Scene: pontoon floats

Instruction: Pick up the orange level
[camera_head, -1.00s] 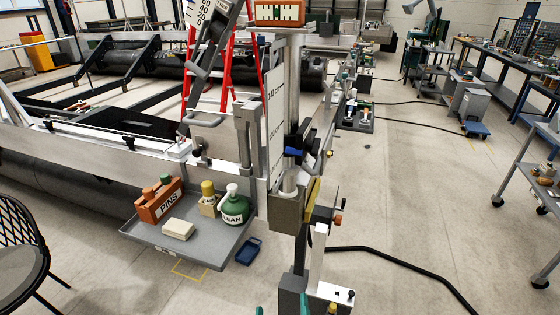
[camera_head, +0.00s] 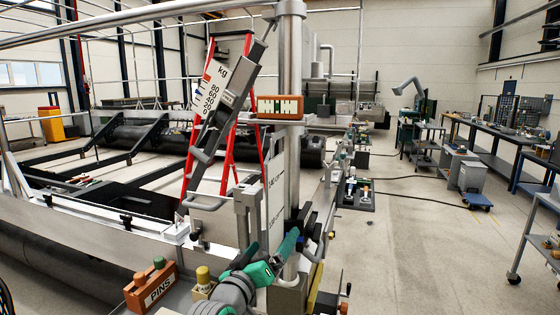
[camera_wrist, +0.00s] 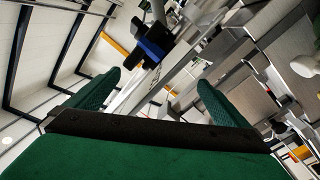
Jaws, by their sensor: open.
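The orange level (camera_head: 279,107) is a short orange block with pale markings on its face. In the head view it sits high on the upright metal post, right of the red ladder. My gripper (camera_head: 289,242) is well below it in the head view, by the black and blue fitting on the post. In the wrist view my gripper (camera_wrist: 160,84) has its two green fingers spread wide with nothing held between them. I cannot make out the level for certain in the wrist view.
The post (camera_head: 291,60) rises beside the level. A slanted grey arm with a kg scale (camera_head: 215,85) leans close on its left. The black and blue fitting (camera_wrist: 150,48) shows beyond the fingers. An orange PINS box (camera_head: 150,288) stands at lower left. Open floor (camera_head: 420,245) lies right.

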